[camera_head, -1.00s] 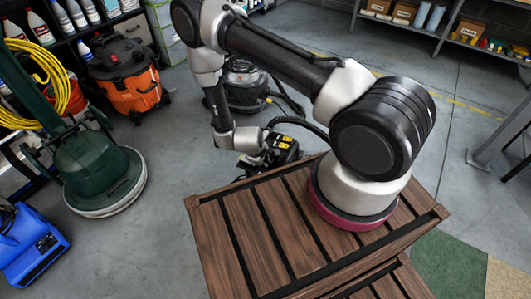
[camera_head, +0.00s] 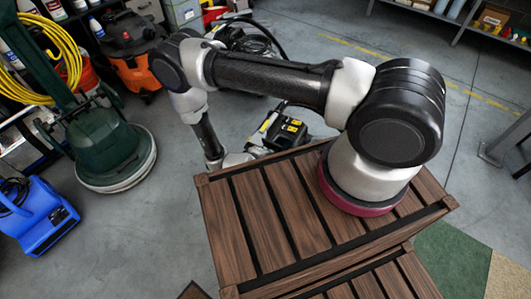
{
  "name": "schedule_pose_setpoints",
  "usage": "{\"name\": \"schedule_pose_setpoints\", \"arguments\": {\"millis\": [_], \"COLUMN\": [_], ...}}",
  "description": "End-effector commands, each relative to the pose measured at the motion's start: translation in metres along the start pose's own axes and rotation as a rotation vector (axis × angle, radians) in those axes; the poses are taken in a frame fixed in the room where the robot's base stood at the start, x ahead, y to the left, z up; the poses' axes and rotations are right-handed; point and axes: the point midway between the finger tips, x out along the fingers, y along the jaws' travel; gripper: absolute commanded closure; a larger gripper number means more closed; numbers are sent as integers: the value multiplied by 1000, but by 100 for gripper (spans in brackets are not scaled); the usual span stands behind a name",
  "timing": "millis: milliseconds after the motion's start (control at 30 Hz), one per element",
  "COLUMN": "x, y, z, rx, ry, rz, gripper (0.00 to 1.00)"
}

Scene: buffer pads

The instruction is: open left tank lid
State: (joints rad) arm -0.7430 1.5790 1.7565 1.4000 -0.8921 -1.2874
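I cannot make out any tank lid. A black unit with yellow parts (camera_head: 285,131) stands on the floor just beyond the far edge of my wooden-slatted top; whether it bears the tank is unclear. My arm reaches left across the picture, then bends down. Its light grey wrist end (camera_head: 237,158) is low beside the slatted top's far left corner, left of and below the black and yellow unit. My gripper itself does not show; it is hidden below or behind the wrist and the top's edge.
A green floor machine (camera_head: 103,150) and a blue blower (camera_head: 40,216) stand at left. An orange and black vacuum (camera_head: 135,55) stands at the back near shelving. Grey floor is free between the green machine and my top. More shelves line the back right.

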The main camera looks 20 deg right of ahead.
Motion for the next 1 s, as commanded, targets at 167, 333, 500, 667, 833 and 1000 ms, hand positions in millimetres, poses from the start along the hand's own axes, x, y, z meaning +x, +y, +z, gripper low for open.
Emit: {"name": "schedule_pose_setpoints", "arguments": {"millis": [167, 333, 500, 667, 833, 1000], "x": [8, 8, 8, 7, 6, -1], "y": [-11, -11, -11, -11, -11, -10], "z": [14, 14, 16, 13, 13, 12], "rx": [-5, -6, -9, -10, -11, -11], "ry": [-24, -25, -28, -23, -22, -20], "rz": [-32, -32, -32, -32, -32, -32], "gripper": [100, 73, 66, 68, 68, 68]}}
